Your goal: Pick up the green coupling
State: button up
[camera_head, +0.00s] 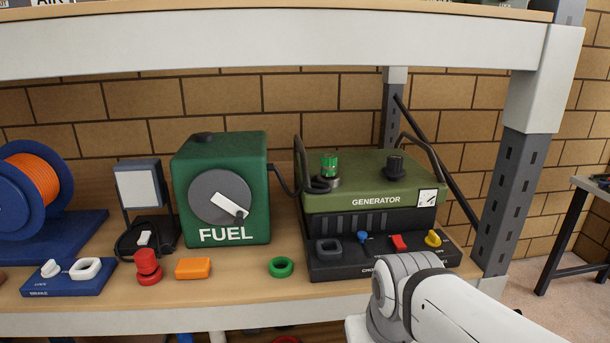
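A green ring (281,267) lies flat on the wooden shelf, just left of the generator's black base. A second green thing, a small ribbed cylinder (329,165), stands upright on top of the green generator (372,184), with a dark collar below it. I cannot tell for sure from the picture which of the two is the coupling. My white arm reaches in from the lower right, in front of the base's right part. My gripper is not in view.
Left of the ring are an orange block (193,268), a red stacked knob (148,267) and a blue switch plate (68,277). The green fuel box (222,188) stands behind. A shelf post (511,190) and upper beam (270,47) bound the space.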

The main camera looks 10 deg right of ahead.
aim_at(329, 165)
jog(key=z, duration=0.05)
jog(key=i, duration=1)
jog(key=u, duration=0.1)
